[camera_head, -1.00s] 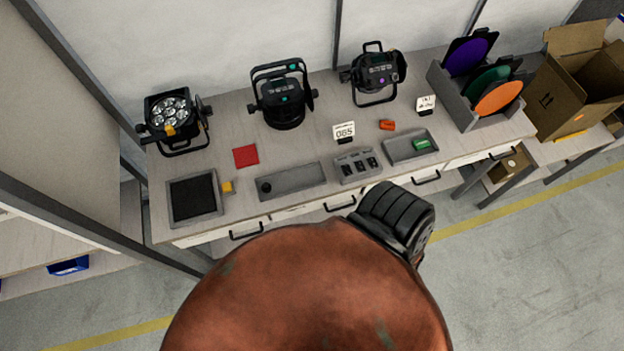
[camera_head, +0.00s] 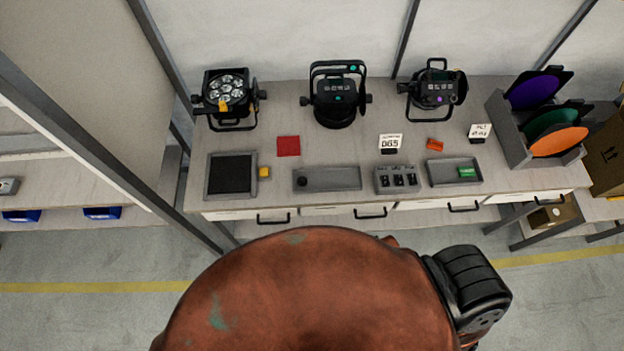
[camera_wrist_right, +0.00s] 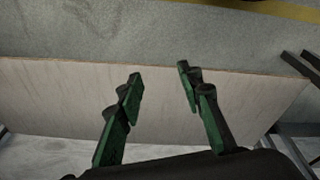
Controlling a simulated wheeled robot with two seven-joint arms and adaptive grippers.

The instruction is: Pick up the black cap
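A small round black cap (camera_head: 302,181) lies in the left end of a long shallow grey tray (camera_head: 340,187) near the front of the workbench in the head view. My right gripper (camera_wrist_right: 160,75) shows only in the right wrist view. Its two green fingers are spread apart with nothing between them. A pale wooden surface (camera_wrist_right: 60,100) lies beyond the fingers; the cap is not visible in that view. My left gripper is not in view.
The workbench (camera_head: 275,118) also holds a dark-padded tray (camera_head: 209,176), a red square (camera_head: 288,146), a grey block with dark slots (camera_head: 412,181), and a tray with a green item (camera_head: 447,184). Several stage lights (camera_head: 338,98) stand behind. A grey upright (camera_head: 110,150) rises at left.

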